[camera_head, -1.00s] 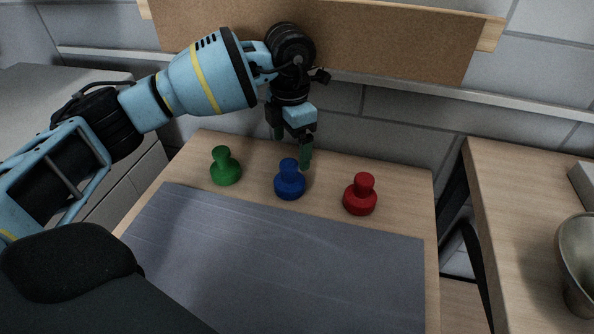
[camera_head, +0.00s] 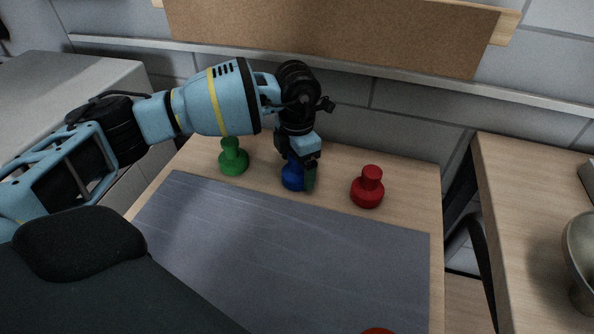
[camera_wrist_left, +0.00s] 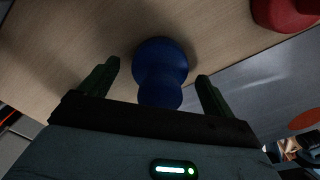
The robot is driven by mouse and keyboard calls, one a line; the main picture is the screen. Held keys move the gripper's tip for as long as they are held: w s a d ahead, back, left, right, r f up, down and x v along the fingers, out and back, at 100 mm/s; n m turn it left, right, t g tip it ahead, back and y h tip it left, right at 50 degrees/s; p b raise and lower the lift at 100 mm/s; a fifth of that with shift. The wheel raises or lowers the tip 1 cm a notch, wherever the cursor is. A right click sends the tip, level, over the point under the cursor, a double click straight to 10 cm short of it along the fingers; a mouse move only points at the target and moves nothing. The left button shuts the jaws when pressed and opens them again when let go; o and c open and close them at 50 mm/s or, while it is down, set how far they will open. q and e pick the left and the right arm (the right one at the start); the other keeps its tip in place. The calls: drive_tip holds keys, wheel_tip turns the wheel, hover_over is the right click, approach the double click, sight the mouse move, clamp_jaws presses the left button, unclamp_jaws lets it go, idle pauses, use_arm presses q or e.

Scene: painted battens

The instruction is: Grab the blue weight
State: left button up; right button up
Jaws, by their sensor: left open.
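The blue weight (camera_head: 291,177) stands upright on the wooden table, between the green and red weights. My left gripper (camera_head: 298,172) is lowered over it and hides much of its knob in the head view. In the left wrist view the blue weight (camera_wrist_left: 160,70) lies between the two dark green fingers of the open left gripper (camera_wrist_left: 155,85). There is a gap on each side of the knob, and neither finger visibly touches it. My right gripper is not in view.
A green weight (camera_head: 234,160) stands to the left and a red weight (camera_head: 368,188) to the right. A grey mat (camera_head: 290,255) covers the table's front. A red-orange object (camera_head: 379,331) shows at the bottom edge. A metal bowl (camera_head: 582,255) is at far right.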

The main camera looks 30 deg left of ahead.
use_arm(q)
drive_tip(key=c, duration=1.6)
drive_tip(key=shift+w+r, duration=0.1)
drive_tip(key=shift+c, duration=0.2)
drive_tip(key=shift+r, duration=0.1)
drive_tip(key=shift+r, duration=0.25)
wheel_tip(320, 180, up, 3)
drive_tip(key=shift+f, duration=0.1)
drive_tip(key=s+d+r, duration=0.1)
drive_tip(key=s+d, duration=0.7)
drive_tip(key=d, duration=0.5)
drive_tip(key=shift+d+r+b, duration=0.25)
drive_tip(key=shift+d+b, duration=0.05)
drive_tip(key=shift+d, duration=0.1)
